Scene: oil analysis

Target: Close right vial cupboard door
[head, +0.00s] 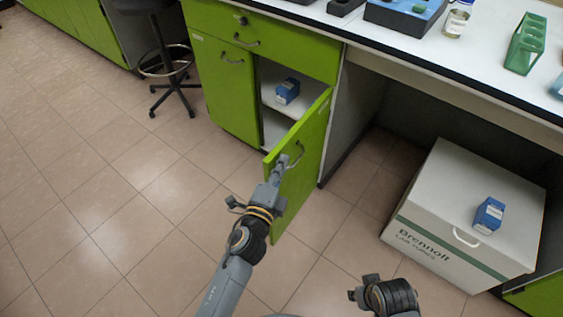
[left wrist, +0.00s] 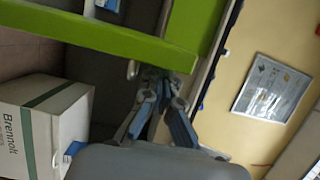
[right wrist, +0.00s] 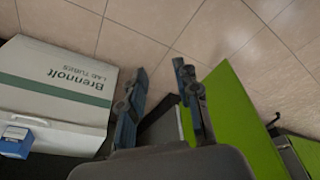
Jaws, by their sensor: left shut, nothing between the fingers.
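The right cupboard door (head: 308,150) is green and stands wide open, swung out from the cabinet. Its bar handle (head: 296,155) is on the face turned to the right. My left gripper (head: 283,162) is shut and empty, with its tips at the upper free part of the door, close to the handle. Whether they touch is unclear. In the left wrist view its fingertips (left wrist: 165,76) are close together just below a green panel (left wrist: 100,36). My right gripper (head: 366,289) is low and away from the door; in the right wrist view its fingers (right wrist: 162,72) are apart and empty.
The cupboard holds a blue box (head: 288,91) on its shelf (head: 268,82). The left door (head: 225,85) is closed below a drawer (head: 270,40). A white carton (head: 430,205) with another blue box (head: 489,214) stands right. A stool (head: 165,65) stands back left; floor there is clear.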

